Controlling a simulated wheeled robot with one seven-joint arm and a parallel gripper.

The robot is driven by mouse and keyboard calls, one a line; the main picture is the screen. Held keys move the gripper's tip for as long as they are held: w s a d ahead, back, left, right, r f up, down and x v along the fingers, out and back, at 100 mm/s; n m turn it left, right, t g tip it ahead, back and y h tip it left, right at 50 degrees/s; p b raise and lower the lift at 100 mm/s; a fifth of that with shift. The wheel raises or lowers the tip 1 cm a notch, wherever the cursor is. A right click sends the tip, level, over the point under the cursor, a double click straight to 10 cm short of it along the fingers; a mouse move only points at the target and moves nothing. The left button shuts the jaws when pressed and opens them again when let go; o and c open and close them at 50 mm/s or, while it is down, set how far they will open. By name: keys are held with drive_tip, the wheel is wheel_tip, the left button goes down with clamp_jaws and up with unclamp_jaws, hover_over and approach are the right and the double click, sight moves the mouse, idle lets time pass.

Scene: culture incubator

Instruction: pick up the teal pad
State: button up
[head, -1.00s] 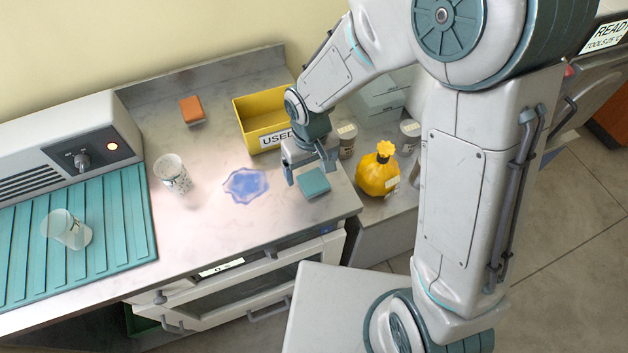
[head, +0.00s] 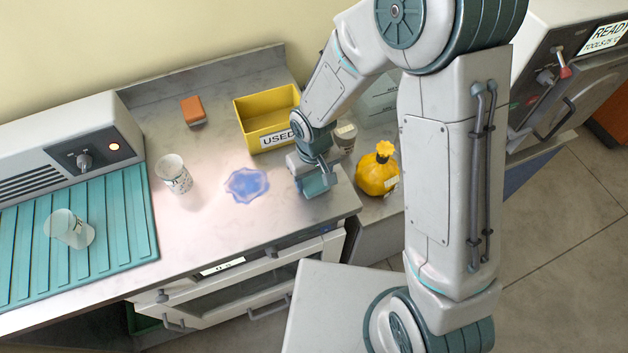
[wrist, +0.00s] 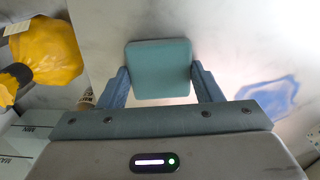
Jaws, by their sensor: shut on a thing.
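The teal pad (head: 317,184) is a small, flat, rounded block near the right front corner of the worktop. My gripper (head: 315,182) is over it, and its fingers are shut on the pad. In the wrist view the teal pad (wrist: 158,68) sits between the two fingertips of my gripper (wrist: 160,85), with one finger on each side. Part of the pad is hidden by the gripper in the head view. I cannot tell whether the pad touches the worktop or is slightly above it.
A blue puddle (head: 247,186) lies left of the pad. A yellow bin (head: 266,121) marked USED stands behind. A yellow bottle (head: 377,172) is to the right. An orange block (head: 193,111), a speckled cup (head: 174,174) and a clear cup (head: 68,229) on a ribbed teal mat (head: 112,205) are left.

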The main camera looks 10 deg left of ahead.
sight(314, 181)
drive_tip(key=shift+r, duration=0.1)
drive_tip(key=shift+w+r, duration=0.1)
drive_tip(key=shift+r, duration=0.35)
wheel_tip(314, 181, up, 3)
drive_tip(key=shift+d+r+b, duration=0.1)
drive_tip(key=shift+r+b, duration=0.1)
drive_tip(key=shift+b, duration=0.2)
drive_tip(key=s+d+r, duration=0.6)
drive_tip(key=s+d, duration=0.1)
drive_tip(key=s, duration=0.2)
drive_tip(key=shift+d+r+b, duration=0.3)
drive_tip(key=shift+o, duration=0.8)
drive_tip(key=shift+w, duration=0.1)
drive_tip(key=shift+c, duration=0.5)
